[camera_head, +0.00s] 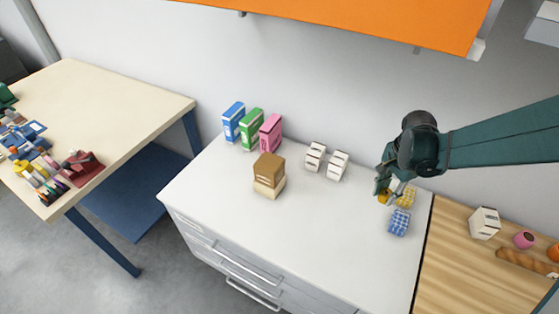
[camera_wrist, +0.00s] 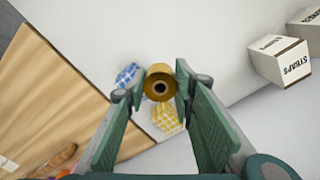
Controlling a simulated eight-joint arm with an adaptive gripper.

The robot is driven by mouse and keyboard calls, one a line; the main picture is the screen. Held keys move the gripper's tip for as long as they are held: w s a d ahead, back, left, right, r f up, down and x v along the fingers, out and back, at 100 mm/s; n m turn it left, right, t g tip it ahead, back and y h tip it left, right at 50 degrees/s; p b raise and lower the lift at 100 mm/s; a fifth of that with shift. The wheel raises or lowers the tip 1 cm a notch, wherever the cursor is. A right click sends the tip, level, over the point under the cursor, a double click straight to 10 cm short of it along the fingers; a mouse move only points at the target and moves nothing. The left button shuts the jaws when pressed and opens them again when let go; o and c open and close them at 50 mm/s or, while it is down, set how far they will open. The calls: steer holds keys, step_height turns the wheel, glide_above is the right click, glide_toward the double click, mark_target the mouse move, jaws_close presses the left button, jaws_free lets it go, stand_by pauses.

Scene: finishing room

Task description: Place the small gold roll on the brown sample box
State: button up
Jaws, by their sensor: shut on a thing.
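The small gold roll (camera_wrist: 161,80) is between the fingertips of my gripper (camera_wrist: 158,87) in the wrist view, its hollow core facing the camera. My gripper is shut on it. In the head view the gold roll (camera_head: 383,197) shows just under my gripper (camera_head: 381,188), at the right of the white cabinet top. I cannot tell whether the roll touches the surface. The brown sample box (camera_head: 269,163) sits on top of a paler box, left of the middle of the cabinet top. It is out of the wrist view.
A yellow checked block (camera_head: 406,197) and a blue checked block (camera_head: 399,222) lie beside my gripper. Two white boxes (camera_head: 326,161) stand between it and the brown box. Blue, green and pink boxes (camera_head: 270,133) stand at the back. The white cabinet top (camera_head: 320,230) is clear in front.

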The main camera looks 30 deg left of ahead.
mark_target(269, 162)
steer(key=s+a+r+n+p, duration=0.1)
steer(key=a+n, duration=0.2)
steer(key=a, duration=1.1)
steer(key=s+a+r+n+p, duration=0.1)
steer(key=s+a+r+n, duration=0.1)
steer(key=a, duration=1.2)
steer(key=s+a+r+n+p, duration=0.1)
steer(key=a+n, duration=0.3)
steer(key=a, duration=1.1)
steer(key=shift+s+r+n+p, duration=0.3)
steer(key=shift+s+r+p, duration=0.1)
steer(key=shift+s+r, duration=0.25)
steer(key=shift+f, duration=0.15)
steer(key=shift+f, duration=1.35)
steer(key=shift+f, duration=0.15)
steer(key=o, duration=0.9)
steer(key=shift+r, duration=2.15)
